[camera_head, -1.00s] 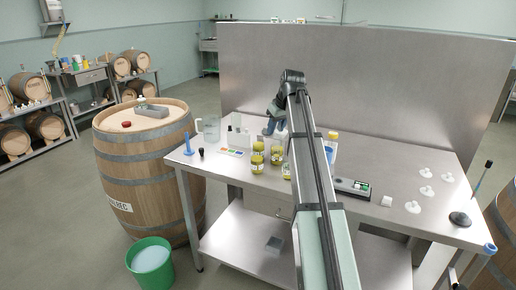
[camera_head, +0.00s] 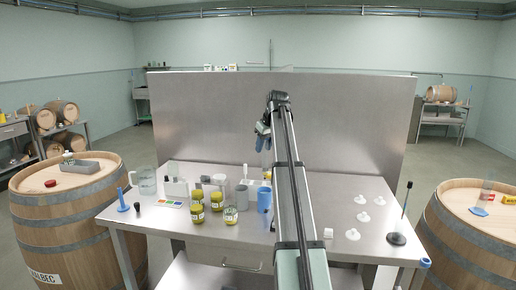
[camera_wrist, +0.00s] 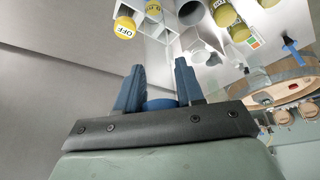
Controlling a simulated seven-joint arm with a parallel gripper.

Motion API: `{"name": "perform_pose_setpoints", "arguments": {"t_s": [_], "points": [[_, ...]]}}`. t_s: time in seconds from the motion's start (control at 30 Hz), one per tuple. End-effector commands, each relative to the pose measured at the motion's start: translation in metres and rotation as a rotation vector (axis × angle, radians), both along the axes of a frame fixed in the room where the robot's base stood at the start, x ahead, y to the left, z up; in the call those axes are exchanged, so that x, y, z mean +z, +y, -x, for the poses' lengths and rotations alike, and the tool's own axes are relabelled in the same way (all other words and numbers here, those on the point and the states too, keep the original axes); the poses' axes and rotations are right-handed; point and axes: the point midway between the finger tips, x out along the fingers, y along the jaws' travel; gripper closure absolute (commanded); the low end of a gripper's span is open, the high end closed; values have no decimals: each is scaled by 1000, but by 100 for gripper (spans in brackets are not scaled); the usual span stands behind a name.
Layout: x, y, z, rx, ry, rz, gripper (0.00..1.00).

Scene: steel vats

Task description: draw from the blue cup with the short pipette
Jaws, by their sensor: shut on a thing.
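My gripper (camera_head: 264,136) is raised above the back of the steel table, left of my arm. The blue cup (camera_head: 264,200) stands upright on the table, just left of my arm, below and in front of the gripper. Its contents cannot be made out.
Yellow-lidded jars (camera_head: 197,215) stand left of the cup, with a grey cylinder (camera_head: 241,196) close by. A clear jug (camera_head: 146,180) is further left. White pieces (camera_head: 362,216) and a black-based stand (camera_head: 397,238) are at right. A steel panel (camera_head: 205,115) rises behind the table (camera_head: 330,195).

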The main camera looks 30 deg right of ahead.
Motion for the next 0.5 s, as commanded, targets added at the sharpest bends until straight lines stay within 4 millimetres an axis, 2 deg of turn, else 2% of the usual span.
{"name": "perform_pose_setpoints", "arguments": {"t_s": [0.5], "points": [[-5,1,0,1,0,-1,92]]}}
